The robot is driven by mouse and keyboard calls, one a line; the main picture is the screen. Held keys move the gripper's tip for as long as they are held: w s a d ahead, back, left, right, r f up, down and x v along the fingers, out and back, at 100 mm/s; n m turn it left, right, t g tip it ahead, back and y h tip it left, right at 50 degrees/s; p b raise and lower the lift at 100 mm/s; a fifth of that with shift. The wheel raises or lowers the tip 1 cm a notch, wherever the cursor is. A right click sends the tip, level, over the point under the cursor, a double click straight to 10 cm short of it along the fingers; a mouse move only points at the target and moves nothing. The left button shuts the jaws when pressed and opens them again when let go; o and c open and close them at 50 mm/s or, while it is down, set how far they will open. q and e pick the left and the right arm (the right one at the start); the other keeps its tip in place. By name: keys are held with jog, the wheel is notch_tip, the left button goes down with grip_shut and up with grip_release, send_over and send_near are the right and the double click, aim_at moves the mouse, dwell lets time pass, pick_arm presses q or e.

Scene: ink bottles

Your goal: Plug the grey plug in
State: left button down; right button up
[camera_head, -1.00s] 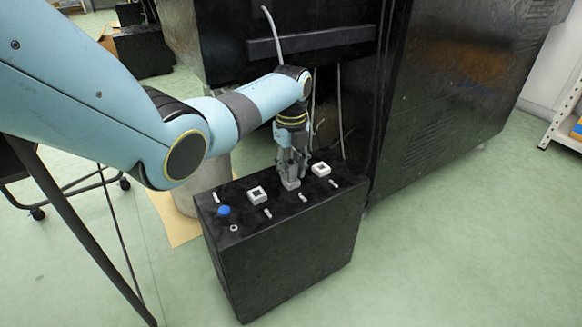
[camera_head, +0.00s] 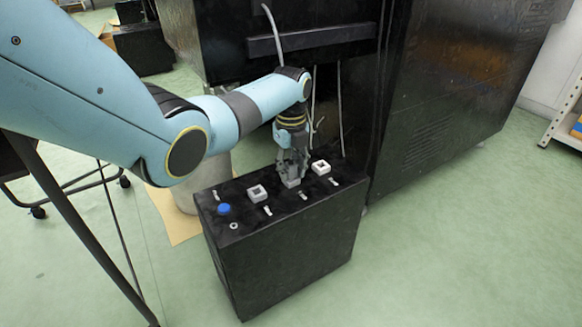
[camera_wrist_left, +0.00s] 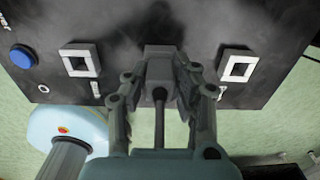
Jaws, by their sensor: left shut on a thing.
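The grey plug (camera_head: 292,182) is held by my left gripper (camera_head: 291,172), at the top of the black box (camera_head: 280,255). In the left wrist view my left gripper (camera_wrist_left: 160,78) has a finger on each side of the grey plug (camera_wrist_left: 159,52), with a dark cable (camera_wrist_left: 159,115) running back between them. The plug stands between two white square sockets, one to the left (camera_head: 257,193) and one to the right (camera_head: 321,167). The plug covers whatever is beneath it, so I cannot tell how deep it sits. My right gripper is not in view.
A blue button (camera_head: 224,210) and small white levers (camera_head: 304,196) are on the box top. A large black cabinet (camera_head: 450,90) stands behind, with thin cables hanging near my wrist. Green floor (camera_head: 440,260) is clear to the front right.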

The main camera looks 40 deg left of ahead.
pick_arm(q)
jog(key=shift+f, duration=0.1)
dwell(0.3)
jog(key=c, duration=1)
grip_release()
jog(key=shift+o, duration=0.3)
jog(key=o, duration=0.4)
